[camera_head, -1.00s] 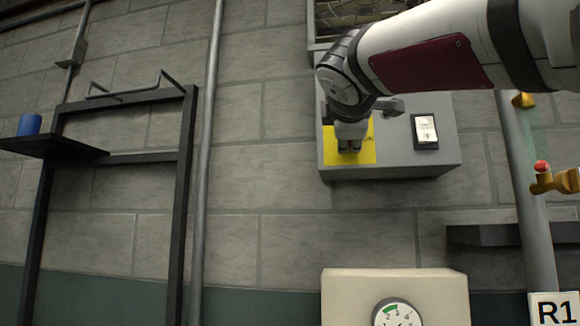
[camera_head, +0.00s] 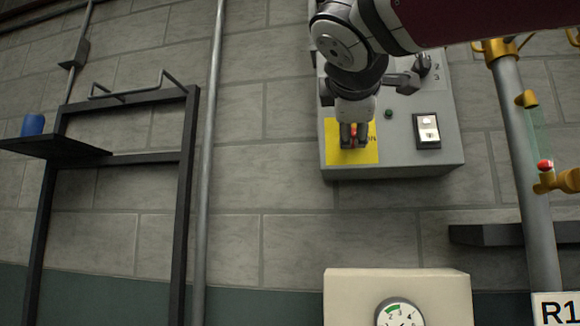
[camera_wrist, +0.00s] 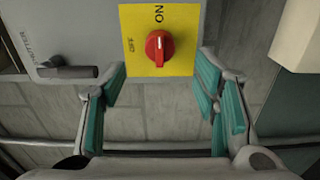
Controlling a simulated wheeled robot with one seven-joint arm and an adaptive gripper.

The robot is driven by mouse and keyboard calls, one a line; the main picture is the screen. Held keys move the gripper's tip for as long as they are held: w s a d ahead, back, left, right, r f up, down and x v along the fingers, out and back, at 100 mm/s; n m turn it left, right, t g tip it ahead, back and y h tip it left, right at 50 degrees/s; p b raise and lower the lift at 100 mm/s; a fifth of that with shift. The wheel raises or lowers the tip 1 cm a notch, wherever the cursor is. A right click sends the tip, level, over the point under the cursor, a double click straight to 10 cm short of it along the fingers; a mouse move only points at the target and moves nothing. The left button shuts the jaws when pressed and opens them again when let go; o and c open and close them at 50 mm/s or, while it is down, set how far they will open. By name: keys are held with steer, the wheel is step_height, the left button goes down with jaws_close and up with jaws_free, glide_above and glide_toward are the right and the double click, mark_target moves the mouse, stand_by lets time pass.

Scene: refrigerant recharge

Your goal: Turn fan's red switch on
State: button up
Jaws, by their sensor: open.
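The red switch (camera_wrist: 160,46) is a rotary knob on a yellow plate (camera_wrist: 184,59) marked ON and OFF. In the wrist view its grip bar runs up and down, with a pale mark toward ON; OFF is to its left. The plate (camera_head: 368,156) is at the lower left of a grey control box (camera_head: 400,165) on the wall in the head view. My gripper (camera_wrist: 163,75) is open, one teal-padded finger on each side of the knob. In the head view my gripper (camera_head: 354,140) is in front of the plate, with red showing between its fingers. I cannot tell whether it touches the knob.
A beige box with a gauge (camera_head: 400,314) stands below. A vertical pipe (camera_head: 525,180) with yellow fittings is at right.

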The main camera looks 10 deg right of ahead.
steer(key=shift+v, duration=2.25)
steer(key=shift+f, duration=0.1)
steer(key=s+d+f+m+g+y, duration=0.1)
steer(key=s+d+f+m+g, duration=0.15)
steer(key=f, duration=0.75)
steer(key=s+d+f+m+g+p, duration=0.1)
steer(key=s+f+m+g, duration=0.15)
steer(key=f, duration=0.75)
steer(key=s+d+f+m+g+y, duration=0.1)
steer(key=s+d+f+m+g, duration=0.15)
steer(key=f, duration=0.65)
steer(key=s+a+f+m+g+y, duration=0.1)
steer(key=s+f+m+g, duration=0.1)
steer(key=s+f, duration=0.4)
steer(key=s+a+f+m+g+y, duration=0.1)
steer(key=s+f, duration=0.6)
steer(key=f, duration=0.7)
steer(key=m+g+y+p, duration=0.1)
steer(key=m+g, duration=0.1)
steer(key=m, duration=0.1)
steer(key=shift+m+y, duration=0.3)
steer(key=shift+m, duration=0.05)
steer(key=shift+g, duration=0.25)
